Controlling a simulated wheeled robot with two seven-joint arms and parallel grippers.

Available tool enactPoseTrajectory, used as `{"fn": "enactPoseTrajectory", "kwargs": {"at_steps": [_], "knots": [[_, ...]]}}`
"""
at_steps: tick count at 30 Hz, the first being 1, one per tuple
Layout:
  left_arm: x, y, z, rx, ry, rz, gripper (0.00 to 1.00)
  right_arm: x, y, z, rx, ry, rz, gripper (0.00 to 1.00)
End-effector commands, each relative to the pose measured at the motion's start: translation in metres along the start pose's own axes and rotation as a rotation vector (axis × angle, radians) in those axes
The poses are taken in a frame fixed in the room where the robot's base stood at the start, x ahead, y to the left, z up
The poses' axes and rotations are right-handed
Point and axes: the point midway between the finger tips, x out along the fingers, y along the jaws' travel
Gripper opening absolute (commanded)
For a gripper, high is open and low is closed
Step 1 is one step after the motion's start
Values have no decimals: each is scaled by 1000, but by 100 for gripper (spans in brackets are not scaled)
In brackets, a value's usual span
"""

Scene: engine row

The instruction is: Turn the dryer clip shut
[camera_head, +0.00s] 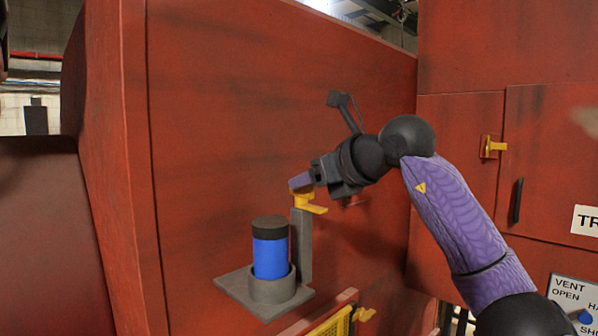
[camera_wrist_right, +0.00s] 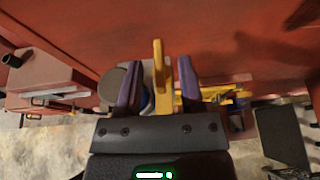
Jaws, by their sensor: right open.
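The yellow dryer clip (camera_head: 311,207) sits at the top of a grey post (camera_head: 302,250) beside the blue canister (camera_head: 270,257), with its arm pointing to the right. My right gripper (camera_head: 301,181) is at the clip, its purple fingers just above and partly in front of it. In the right wrist view the clip (camera_wrist_right: 158,80) stands upright between the two open fingers (camera_wrist_right: 160,66), with a gap on each side. Whether a finger touches it I cannot tell. My left gripper is not in view.
The canister has a dark cap and stands in a grey cup on a shelf (camera_head: 236,288) on the red wall (camera_head: 220,110). A yellow grille (camera_head: 332,326) lies below. Another yellow latch (camera_head: 493,147) is on the red cabinet at right, above a vent sign (camera_head: 570,290).

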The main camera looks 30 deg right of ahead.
Motion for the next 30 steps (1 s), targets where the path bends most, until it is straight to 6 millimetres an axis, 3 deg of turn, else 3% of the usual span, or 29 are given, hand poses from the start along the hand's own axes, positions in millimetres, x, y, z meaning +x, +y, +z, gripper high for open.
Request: {"fn": "enactPoseTrajectory", "kwargs": {"at_steps": [5, 12, 19, 30], "knots": [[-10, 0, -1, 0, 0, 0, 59, 20, 0, 1, 1, 1, 2, 49], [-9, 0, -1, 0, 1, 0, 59, 22, 0, 0, 1, 0, 2, 49], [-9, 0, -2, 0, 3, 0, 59, 22, 0, 0, 1, 0, 2, 2], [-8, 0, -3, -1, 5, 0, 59, 22, 0, 0, 4, 0, -4, 0]]}}
